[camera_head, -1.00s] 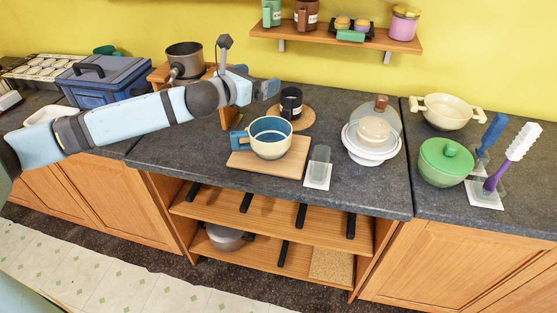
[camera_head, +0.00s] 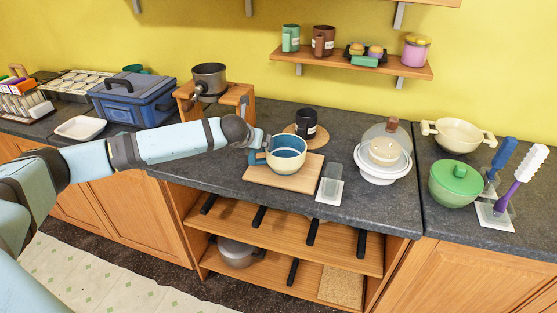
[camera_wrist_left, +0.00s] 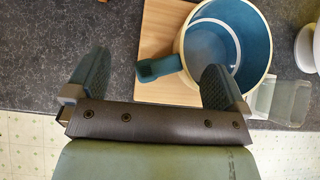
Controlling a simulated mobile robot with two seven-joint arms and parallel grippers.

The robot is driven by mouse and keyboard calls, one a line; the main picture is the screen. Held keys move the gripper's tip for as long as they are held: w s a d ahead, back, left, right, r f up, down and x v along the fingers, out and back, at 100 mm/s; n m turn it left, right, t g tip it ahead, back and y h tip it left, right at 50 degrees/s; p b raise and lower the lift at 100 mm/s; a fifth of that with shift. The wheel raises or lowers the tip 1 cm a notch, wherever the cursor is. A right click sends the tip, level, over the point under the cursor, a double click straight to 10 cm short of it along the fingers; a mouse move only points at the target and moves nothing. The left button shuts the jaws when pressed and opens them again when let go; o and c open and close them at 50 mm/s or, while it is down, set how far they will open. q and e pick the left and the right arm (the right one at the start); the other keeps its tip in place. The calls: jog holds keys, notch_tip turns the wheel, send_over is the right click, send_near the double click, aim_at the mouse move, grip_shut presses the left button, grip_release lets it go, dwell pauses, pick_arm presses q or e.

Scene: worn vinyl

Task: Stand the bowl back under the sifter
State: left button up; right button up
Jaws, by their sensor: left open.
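The bowl (camera_head: 287,160), cream outside and blue inside with a blue side handle (camera_wrist_left: 160,68), stands upright on a wooden board (camera_head: 264,178). What looks like the sifter is a grey metal pot (camera_head: 209,80) on a wooden stand (camera_head: 238,94), left of and behind the bowl. My left gripper (camera_head: 257,148) is at the bowl's handle side. In the left wrist view its open fingers (camera_wrist_left: 155,65) are on either side of the handle; whether they touch it I cannot tell. My right gripper is not in view.
A dark mug (camera_head: 306,123) on a round board stands behind the bowl. A clear holder on a white base (camera_head: 330,185) and a white lidded dish (camera_head: 383,160) are to the right. A blue box (camera_head: 130,100) stands left of the stand.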

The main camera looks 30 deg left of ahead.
pick_arm(q)
jog(key=x, duration=0.4)
jog(key=shift+w+d+f, duration=0.15)
jog(key=shift+w+d, duration=0.05)
jog(key=shift+d, duration=0.2)
jog(key=shift+w+a+f, duration=0.1)
jog(key=shift+w+f, duration=0.25)
jog(key=shift+s, duration=0.1)
grip_shut()
